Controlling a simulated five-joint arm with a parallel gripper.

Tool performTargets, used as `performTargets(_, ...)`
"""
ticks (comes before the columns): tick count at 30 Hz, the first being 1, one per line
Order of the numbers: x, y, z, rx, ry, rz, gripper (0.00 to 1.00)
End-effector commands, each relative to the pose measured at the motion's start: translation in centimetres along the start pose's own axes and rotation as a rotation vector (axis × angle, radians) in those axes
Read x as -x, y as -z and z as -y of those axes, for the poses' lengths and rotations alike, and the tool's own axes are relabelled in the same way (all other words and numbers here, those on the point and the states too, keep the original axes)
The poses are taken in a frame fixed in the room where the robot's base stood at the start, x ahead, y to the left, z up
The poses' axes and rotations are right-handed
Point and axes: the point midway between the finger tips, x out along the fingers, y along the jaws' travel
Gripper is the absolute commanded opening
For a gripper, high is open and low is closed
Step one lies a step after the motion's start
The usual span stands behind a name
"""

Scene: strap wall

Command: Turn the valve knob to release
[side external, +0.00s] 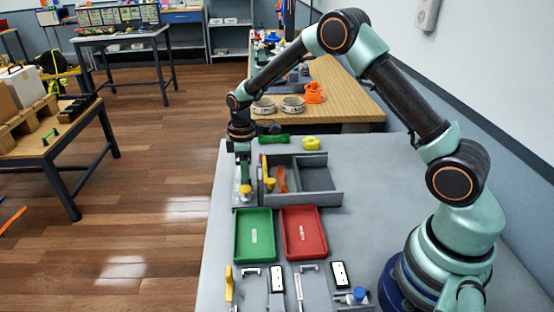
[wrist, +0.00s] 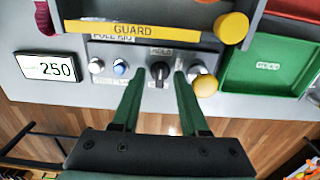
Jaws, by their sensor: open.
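A small black valve knob (wrist: 160,72) sits on the grey panel under a label that reads HOLD, in the wrist view. Its pointer runs roughly up and down the picture. My gripper (wrist: 160,77) is open, with one green finger at each side of the knob. Gaps show between the knob and both fingers. Whether the tips are level with the knob or short of it, I cannot tell. In the side view my gripper (side external: 243,160) points down at the far left of the table, and the knob cannot be made out there.
A yellow GUARD bar (wrist: 135,30) lies above the knob, with a yellow round knob (wrist: 205,86) at right. A blue button (wrist: 120,67) and a display reading 250 (wrist: 48,67) are at left. Green (side external: 240,239) and red (side external: 318,238) trays lie nearer on the table.

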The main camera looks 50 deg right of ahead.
Motion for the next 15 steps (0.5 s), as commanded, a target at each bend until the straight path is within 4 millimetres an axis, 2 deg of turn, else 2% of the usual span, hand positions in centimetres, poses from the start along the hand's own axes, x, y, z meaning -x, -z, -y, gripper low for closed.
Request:
performTargets(5,0.01,0.01,-0.01,0.000,0.000,0.000,0.44)
performTargets(9,0.03,0.01,-0.01,0.000,0.000,0.000,0.00)
performTargets(15,0.05,0.01,-0.01,-0.002,0.000,0.000,0.00)
